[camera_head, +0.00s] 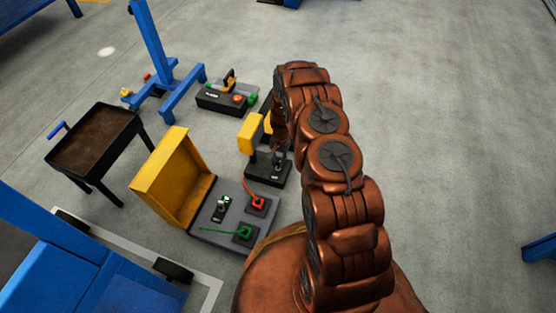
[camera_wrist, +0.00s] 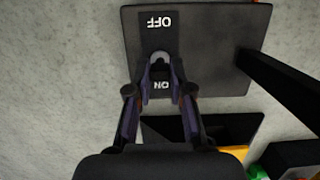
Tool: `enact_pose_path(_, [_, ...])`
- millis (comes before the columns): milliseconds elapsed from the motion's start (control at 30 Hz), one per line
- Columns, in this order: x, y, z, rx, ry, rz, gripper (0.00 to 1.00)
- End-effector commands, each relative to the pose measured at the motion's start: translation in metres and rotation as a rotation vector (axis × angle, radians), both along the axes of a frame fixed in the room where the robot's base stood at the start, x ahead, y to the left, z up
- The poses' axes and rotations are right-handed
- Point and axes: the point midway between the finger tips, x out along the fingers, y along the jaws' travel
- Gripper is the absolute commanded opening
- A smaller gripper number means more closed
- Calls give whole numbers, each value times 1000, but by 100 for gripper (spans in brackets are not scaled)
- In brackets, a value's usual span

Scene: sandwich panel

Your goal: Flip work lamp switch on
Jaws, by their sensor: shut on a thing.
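The work lamp has a yellow head (camera_head: 250,133) on a black base (camera_head: 266,174), beside my arm in the head view. In the wrist view its dark base plate (camera_wrist: 215,40) carries a black switch plate (camera_wrist: 157,38), lettered OFF at the top and ON lower down, both upside down. A small grey switch lever (camera_wrist: 160,57) sits between the two labels. My gripper (camera_wrist: 161,76) is shut on this lever, one finger on each side. The fingers partly hide the lever, so I cannot tell which way it is set.
A dark post (camera_wrist: 283,80) rises at the right in the wrist view. In the head view, a grey panel with a yellow cover (camera_head: 172,178) stands lower left of the lamp. A black box (camera_head: 222,100) with coloured fittings lies behind it. A dark cart (camera_head: 95,143) stands left.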

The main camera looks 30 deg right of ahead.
Motion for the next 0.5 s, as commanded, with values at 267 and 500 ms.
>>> enact_pose_path(267, [4, -1, -2, 58, 55, -1, 0])
enact_pose_path(500, [7, -4, -3, 104, 100, -2, 0])
